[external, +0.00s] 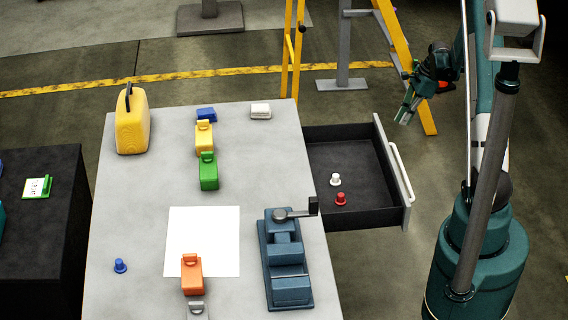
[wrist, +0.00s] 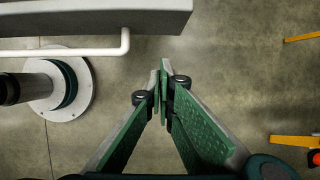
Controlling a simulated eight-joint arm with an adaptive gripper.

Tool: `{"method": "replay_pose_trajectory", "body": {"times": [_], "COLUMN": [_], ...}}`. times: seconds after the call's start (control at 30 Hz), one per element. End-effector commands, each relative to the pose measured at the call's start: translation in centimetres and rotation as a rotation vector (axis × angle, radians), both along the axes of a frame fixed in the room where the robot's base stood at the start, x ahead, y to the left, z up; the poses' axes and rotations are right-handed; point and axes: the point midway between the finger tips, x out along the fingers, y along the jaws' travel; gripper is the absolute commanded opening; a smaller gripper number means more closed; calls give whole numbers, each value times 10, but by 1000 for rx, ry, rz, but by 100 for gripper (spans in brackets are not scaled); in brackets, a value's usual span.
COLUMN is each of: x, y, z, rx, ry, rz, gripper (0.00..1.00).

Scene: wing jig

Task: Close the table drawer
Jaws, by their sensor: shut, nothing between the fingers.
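The table drawer (external: 350,210) is pulled out from the right side of the grey table (external: 130,190). It is dark inside, with a grey front panel and a white bar handle (external: 401,172) on its outer face. A white peg (external: 335,179) and a red peg (external: 341,199) stand in it. My gripper (external: 404,119) is up and to the right of the drawer, beyond the handle, apart from it and empty. In the wrist view its green fingers (wrist: 161,88) meet at the tips. The drawer front (wrist: 100,18) and handle (wrist: 75,52) show at the upper left there.
On the table are a yellow canister (external: 132,122), several coloured blocks, a white sheet (external: 203,240) and a blue vise (external: 285,265). A yellow ladder (external: 410,60) stands behind my gripper. The floor right of the drawer is open up to my base.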

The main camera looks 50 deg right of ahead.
Motion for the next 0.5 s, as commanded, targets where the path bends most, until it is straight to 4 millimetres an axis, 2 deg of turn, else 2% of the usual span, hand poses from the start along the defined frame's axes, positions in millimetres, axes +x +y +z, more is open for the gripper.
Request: {"method": "replay_pose_trajectory", "body": {"times": [0.03, 0.27, 0.5], "x": [3, 12, 31], "y": [2, 12, 31], "z": [-9, -43, -42], "rx": [0, -1, 0], "ry": [0, -1, 0], "rz": [1, 2, 3], "gripper": [0, 0, 0]}}
